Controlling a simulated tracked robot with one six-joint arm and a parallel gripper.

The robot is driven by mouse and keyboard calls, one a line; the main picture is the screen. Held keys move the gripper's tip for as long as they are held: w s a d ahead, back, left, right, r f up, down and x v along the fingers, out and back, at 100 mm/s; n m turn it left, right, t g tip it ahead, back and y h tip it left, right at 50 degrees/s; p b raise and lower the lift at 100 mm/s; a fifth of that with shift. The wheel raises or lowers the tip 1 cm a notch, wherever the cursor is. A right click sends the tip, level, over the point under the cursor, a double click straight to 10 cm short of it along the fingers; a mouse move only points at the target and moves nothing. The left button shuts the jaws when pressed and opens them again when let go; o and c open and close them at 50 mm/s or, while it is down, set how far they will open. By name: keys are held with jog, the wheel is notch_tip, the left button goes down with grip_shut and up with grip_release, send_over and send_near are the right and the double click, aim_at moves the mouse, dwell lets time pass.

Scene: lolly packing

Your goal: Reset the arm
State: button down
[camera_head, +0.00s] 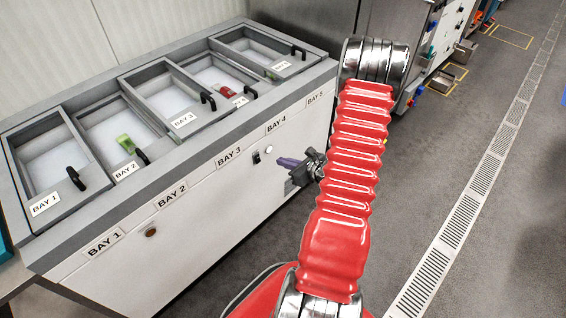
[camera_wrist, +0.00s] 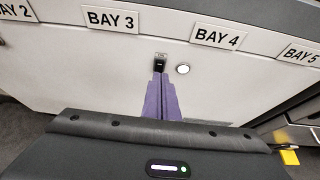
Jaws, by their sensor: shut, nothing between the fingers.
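My arm, in a red ribbed sleeve (camera_head: 350,150), rises in front of the freezer in the head view. My gripper (camera_head: 280,161) has purple fingers and points left towards the freezer's front panel, near the BAY 4 label. In the wrist view the purple fingers of my gripper (camera_wrist: 160,76) are together with nothing between them. They point at the white front panel, just below a small black switch (camera_wrist: 160,60). I cannot tell how far the tips are from the panel.
The white freezer (camera_head: 190,235) has several bays with lids and black handles. A green item (camera_head: 126,144) shows in BAY 2 and a red item (camera_head: 224,90) in BAY 4. Grey floor (camera_head: 430,160) is free to the right, with a drain grate (camera_head: 465,215). Metal machines stand behind.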

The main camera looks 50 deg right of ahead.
dwell(0.3)
jog(key=s+a+r+n+g+y, duration=0.4)
jog(key=a+r+n, duration=0.1)
jog(key=a+n, duration=0.5)
jog(key=s+a+r+n+g+y, duration=0.4)
jog(key=a+n, duration=0.4)
jog(key=a, duration=0.4)
jog(key=s+a+r+n+h, duration=0.2)
jog(key=a+r+n, duration=0.2)
jog(key=r+n, duration=0.2)
jog(key=s+a+r+n+h, duration=0.1)
jog(key=a+r+n+h, duration=0.2)
jog(key=r, duration=0.7)
jog(key=s+a+r+n+t+h, duration=0.1)
jog(key=s+a+r+n+h, duration=0.1)
jog(key=a+r+n, duration=0.4)
notch_tip(320, 180, up, 3)
jog(key=n+h, duration=0.1)
jog(key=n, duration=0.2)
jog(key=shift+s+a, duration=0.2)
jog(key=shift+s, duration=0.1)
jog(key=c, duration=2.4)
grip_release()
jog(key=shift+f, duration=0.15)
jog(key=shift+c, duration=0.2)
